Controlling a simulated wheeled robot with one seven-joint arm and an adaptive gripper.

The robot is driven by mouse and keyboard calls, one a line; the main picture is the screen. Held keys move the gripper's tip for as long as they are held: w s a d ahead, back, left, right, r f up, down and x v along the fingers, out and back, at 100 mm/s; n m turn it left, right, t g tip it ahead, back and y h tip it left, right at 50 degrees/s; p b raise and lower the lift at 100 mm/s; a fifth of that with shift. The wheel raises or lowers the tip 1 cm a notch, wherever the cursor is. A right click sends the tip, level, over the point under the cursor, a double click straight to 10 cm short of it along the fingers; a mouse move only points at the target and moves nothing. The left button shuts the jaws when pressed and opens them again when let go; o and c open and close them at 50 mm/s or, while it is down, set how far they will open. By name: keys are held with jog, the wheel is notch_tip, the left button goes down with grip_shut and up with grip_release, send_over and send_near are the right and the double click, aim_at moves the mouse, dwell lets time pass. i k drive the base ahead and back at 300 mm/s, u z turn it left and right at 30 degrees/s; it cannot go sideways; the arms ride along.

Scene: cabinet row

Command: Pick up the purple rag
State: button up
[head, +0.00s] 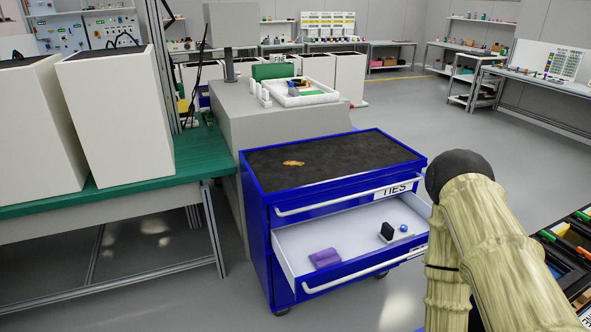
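The purple rag (325,258) lies folded in the front left part of an open white drawer (300,243). The drawer is pulled out of a blue cabinet (262,225) with a dark top. My arm, in a pale ribbed cover with a dark round joint, reaches in at the right of the view. My gripper is not in view, so its state and its distance from the rag do not show.
An orange item (293,163) lies on the cabinet top. A green table (190,163) stands left; dark trays (570,262) are at right.

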aim_at(321, 260)
jog(key=u, duration=0.8)
jog(key=i, duration=0.4)
jog(key=z, duration=0.25)
